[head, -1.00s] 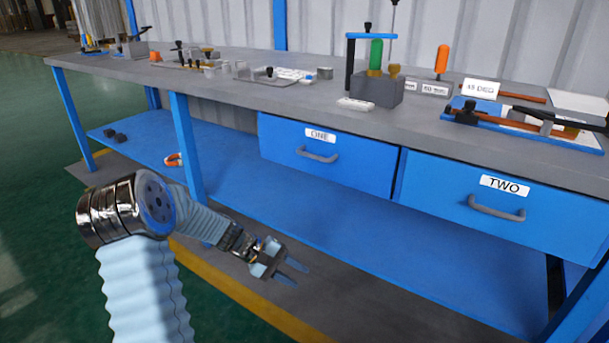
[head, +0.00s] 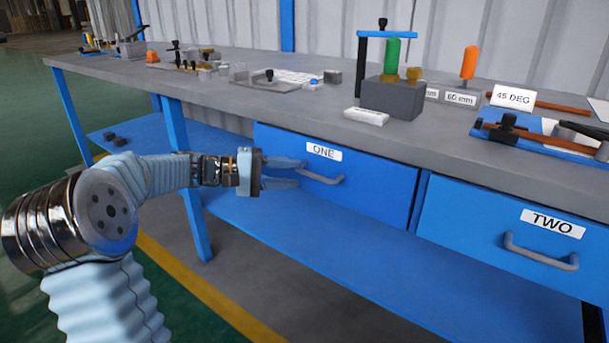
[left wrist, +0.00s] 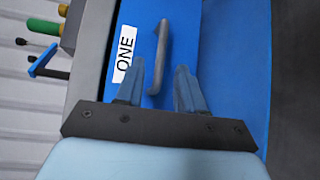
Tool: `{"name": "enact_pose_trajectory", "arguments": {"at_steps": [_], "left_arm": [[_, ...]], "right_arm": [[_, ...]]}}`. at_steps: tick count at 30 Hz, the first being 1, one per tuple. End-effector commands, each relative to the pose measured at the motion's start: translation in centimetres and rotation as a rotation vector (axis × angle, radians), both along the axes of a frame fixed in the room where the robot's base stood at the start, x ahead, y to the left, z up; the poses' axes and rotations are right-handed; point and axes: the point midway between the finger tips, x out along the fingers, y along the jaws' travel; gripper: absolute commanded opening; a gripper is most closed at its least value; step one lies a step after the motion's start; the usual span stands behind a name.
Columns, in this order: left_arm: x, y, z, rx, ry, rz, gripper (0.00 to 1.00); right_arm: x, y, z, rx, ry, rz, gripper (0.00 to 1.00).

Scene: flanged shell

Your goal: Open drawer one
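Drawer one (head: 370,185) is a blue drawer under the bench top, labelled ONE (head: 324,152), and it is closed. Its grey handle (head: 322,179) shows right of my left gripper (head: 281,174) in the head view. The left gripper is open and empty, with its fingers pointing at the drawer front. In the left wrist view the handle (left wrist: 160,57) lies ahead of and between the two fingertips (left wrist: 160,72), nearer the left finger. I cannot tell whether the fingers touch it. My right gripper is not in view.
Drawer two (head: 480,227) with its handle (head: 540,252) is to the right. The grey bench top (head: 300,105) holds a block with a green-handled tool (head: 391,62) and other tools. A blue lower shelf (head: 300,238) runs below. A blue bench leg (head: 196,222) stands under my left forearm.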

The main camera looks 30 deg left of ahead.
Motion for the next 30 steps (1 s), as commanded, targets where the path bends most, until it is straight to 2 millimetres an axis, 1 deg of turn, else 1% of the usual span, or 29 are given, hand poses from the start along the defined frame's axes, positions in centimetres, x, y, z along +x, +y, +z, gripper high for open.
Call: {"name": "enact_pose_trajectory", "arguments": {"at_steps": [1,3,6,11,17,18,20,25,30], "left_arm": [[0.5,-0.8,-0.2,-0.002,0.0,-0.004,0.38],[1.3,-1.6,-0.3,-0.003,0.001,-0.003,0.38],[2.0,-2.4,-0.5,-0.001,0.002,-0.001,0.38],[2.5,-3.0,-0.6,0.0,0.001,0.0,0.38],[2.5,-3.0,-0.6,-0.001,0.002,0.0,0.38],[2.5,-3.0,-0.6,-0.001,0.002,0.0,0.36],[2.5,-3.0,-0.6,-0.001,0.002,0.0,0.27],[2.5,-3.0,-0.6,-0.001,0.002,0.0,0.01],[2.5,-3.0,-0.6,-0.001,0.002,0.0,0.0]], "right_arm": [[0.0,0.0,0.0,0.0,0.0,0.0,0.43],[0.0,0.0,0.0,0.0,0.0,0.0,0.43],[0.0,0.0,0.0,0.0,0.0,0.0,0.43],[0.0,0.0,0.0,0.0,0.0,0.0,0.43],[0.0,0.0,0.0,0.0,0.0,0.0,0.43],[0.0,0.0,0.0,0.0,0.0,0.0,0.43],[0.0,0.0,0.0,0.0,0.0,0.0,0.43],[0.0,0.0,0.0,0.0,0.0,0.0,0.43],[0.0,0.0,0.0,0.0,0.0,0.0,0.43]]}}
